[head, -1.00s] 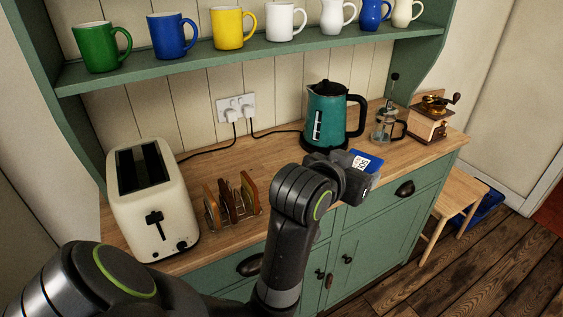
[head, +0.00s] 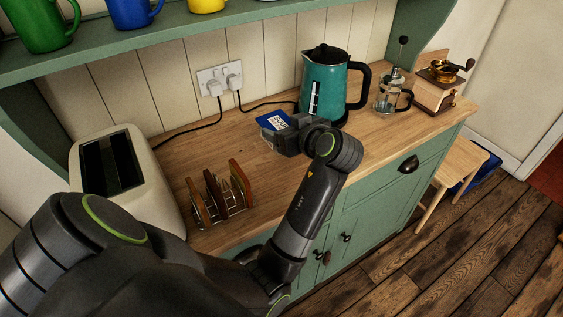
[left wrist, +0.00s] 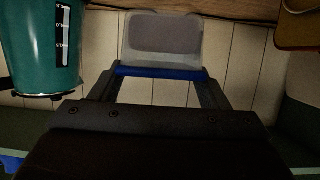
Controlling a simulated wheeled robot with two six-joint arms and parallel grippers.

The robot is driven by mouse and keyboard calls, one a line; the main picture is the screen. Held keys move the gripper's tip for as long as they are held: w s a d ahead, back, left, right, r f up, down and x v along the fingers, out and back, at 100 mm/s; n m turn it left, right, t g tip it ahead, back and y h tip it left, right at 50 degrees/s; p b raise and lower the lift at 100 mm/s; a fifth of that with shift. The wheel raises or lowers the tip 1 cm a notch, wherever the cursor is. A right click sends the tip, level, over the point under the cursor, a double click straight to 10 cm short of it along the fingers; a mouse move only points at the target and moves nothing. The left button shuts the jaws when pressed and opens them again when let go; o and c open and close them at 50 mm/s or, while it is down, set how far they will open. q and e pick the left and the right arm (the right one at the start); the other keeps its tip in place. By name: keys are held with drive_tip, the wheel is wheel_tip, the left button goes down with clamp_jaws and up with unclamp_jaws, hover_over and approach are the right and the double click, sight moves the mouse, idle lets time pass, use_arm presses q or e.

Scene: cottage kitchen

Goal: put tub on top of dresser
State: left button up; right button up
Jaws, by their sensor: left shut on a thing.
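The tub shows in the head view as a blue lid with a white printed label (head: 270,120). In the left wrist view its clear, greyish body (left wrist: 163,38) and blue lid edge lie between the fingers. My left gripper (head: 288,132) is shut on the tub, over the worktop, left of the teal kettle. The arm and gripper hide much of the tub in the head view. I cannot tell whether its base touches the wood. The green dresser (head: 262,172) has a wooden worktop. My right gripper is not in view.
The kettle (head: 325,88) stands close to the tub's right. A toast rack (head: 222,195) and cream toaster (head: 125,175) stand to the left. A glass press (head: 390,93) and coffee grinder (head: 436,88) are at the right. Cables run to a wall socket (head: 220,78). Bare wood lies around the gripper.

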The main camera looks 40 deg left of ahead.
use_arm(q)
wheel_tip(320, 180, down, 4)
drive_tip(key=shift+s+f, duration=0.1)
drive_tip(key=shift+f, duration=0.15)
drive_tip(key=shift+f+p, duration=0.45)
drive_tip(key=shift+f, duration=1.7)
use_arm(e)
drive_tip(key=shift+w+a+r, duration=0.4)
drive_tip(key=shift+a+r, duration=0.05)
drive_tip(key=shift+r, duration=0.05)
use_arm(q)
drive_tip(key=o, duration=1.1)
drive_tip(key=shift+o, duration=0.2)
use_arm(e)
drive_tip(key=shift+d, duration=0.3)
use_arm(q)
drive_tip(key=shift+r, duration=0.1)
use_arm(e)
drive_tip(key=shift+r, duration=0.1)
